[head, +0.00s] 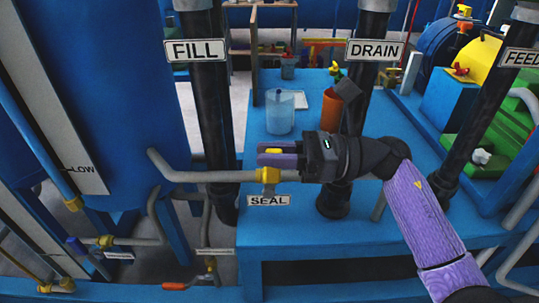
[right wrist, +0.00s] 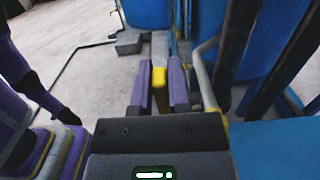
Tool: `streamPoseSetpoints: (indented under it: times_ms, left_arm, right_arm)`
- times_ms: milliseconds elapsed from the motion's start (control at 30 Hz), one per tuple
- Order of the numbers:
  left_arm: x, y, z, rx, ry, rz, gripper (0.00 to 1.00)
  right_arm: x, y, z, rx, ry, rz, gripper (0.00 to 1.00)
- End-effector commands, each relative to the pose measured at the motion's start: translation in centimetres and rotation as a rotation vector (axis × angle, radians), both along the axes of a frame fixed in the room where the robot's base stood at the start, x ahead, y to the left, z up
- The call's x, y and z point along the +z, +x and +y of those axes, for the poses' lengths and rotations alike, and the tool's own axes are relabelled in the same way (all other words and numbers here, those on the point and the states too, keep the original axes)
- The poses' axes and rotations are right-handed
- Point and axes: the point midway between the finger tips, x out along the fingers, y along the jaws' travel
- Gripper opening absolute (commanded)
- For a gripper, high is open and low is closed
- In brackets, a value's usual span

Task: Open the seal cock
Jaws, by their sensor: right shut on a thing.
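The seal cock (head: 268,175) is a small yellow valve on a grey pipe, just above the SEAL label (head: 269,200). My right gripper (head: 275,153) is at the cock, reaching in from the right with purple fingers. In the right wrist view, the cock's yellow handle (right wrist: 159,77) stands between the two fingers, and the right gripper (right wrist: 163,85) is shut on it. The fingers hide part of the handle in the head view. My left gripper is not in view.
A blue bench (head: 262,232) lies below and behind the cock, with a clear beaker (head: 280,112) and an orange container (head: 332,112) on it. The dark FILL pipe (head: 210,105) rises to the left, the DRAIN pipe (head: 371,30) behind right. A blue tank (head: 110,90) is farther left.

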Motion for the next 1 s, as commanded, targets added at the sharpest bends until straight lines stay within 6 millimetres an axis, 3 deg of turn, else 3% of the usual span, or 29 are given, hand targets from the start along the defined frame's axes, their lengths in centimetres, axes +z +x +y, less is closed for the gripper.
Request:
streamPoseSetpoints:
  times_ms: [33, 567, 700, 1000]
  left_arm:
    - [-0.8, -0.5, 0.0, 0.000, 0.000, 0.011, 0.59]
    - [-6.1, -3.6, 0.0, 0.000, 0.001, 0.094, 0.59]
    - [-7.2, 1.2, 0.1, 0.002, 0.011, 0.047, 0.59]
    - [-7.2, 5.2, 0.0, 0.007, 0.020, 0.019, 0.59]
  right_arm:
    - [-0.8, 0.1, -0.3, -0.001, 0.025, 0.006, 0.00]
    - [-1.9, 0.2, -4.2, -0.003, 0.402, 0.006, 0.00]
    - [-2.1, 0.1, -4.8, -0.002, 0.469, 0.004, 0.00]
    - [-2.2, 0.1, -5.5, -0.002, 0.547, 0.002, 0.00]
